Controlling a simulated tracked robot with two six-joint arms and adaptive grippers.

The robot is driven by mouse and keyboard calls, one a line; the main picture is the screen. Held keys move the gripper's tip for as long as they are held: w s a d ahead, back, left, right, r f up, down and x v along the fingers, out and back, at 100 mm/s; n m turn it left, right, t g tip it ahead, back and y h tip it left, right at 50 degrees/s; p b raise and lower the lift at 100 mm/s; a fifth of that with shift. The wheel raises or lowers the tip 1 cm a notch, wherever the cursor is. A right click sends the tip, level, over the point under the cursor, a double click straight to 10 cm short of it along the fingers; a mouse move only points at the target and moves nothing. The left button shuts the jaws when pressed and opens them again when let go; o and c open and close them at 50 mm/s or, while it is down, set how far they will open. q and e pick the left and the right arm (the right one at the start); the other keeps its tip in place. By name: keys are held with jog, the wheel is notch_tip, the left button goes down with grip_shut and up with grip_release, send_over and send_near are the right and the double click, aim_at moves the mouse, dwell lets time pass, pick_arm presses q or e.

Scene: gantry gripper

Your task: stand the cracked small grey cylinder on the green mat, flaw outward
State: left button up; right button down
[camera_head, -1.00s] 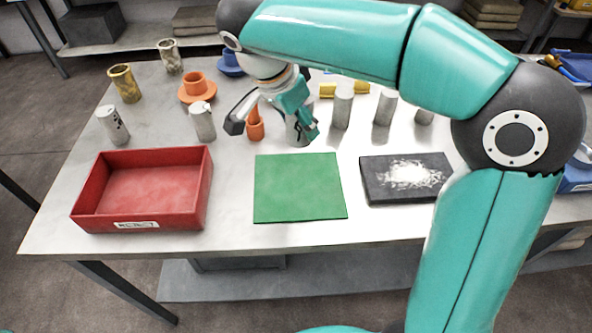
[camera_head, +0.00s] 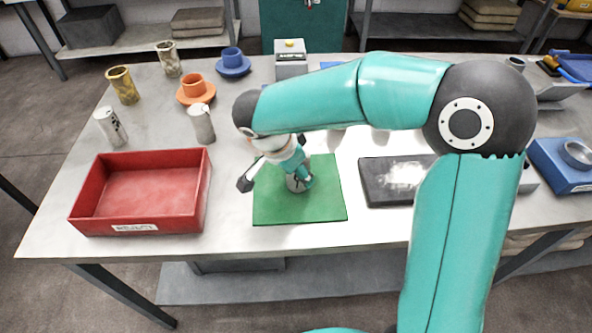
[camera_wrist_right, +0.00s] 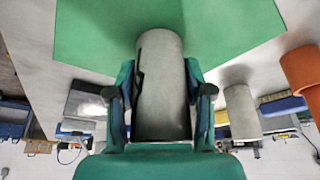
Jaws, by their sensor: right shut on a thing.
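My right gripper (camera_wrist_right: 161,92) is shut on a small grey cylinder (camera_wrist_right: 163,85), its fingers on either side. A dark jagged crack runs along the cylinder's left side in the right wrist view. In the head view the cylinder (camera_head: 297,185) is upright at the middle of the green mat (camera_head: 270,210), partly hidden by my right gripper (camera_head: 277,182). Dark crack marks show on its side facing the head camera. Its far end meets the mat in the wrist view; I cannot tell whether it touches or hovers just above. My left gripper is not in view.
A red tray (camera_head: 83,205) stands left of the mat, a dark pad (camera_head: 375,190) with white patches right of it. Marked grey cylinders (camera_head: 202,125) (camera_head: 111,127) stand behind the tray. Another grey cylinder (camera_wrist_right: 241,112) and an orange part (camera_wrist_right: 303,72) show in the wrist view.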

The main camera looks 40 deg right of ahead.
jog(key=shift+c, duration=2.3)
grip_release()
jog(key=shift+r, duration=0.15)
jog(key=v, duration=1.1)
jog(key=shift+a+r, duration=0.2)
jog(key=shift+r, duration=0.15)
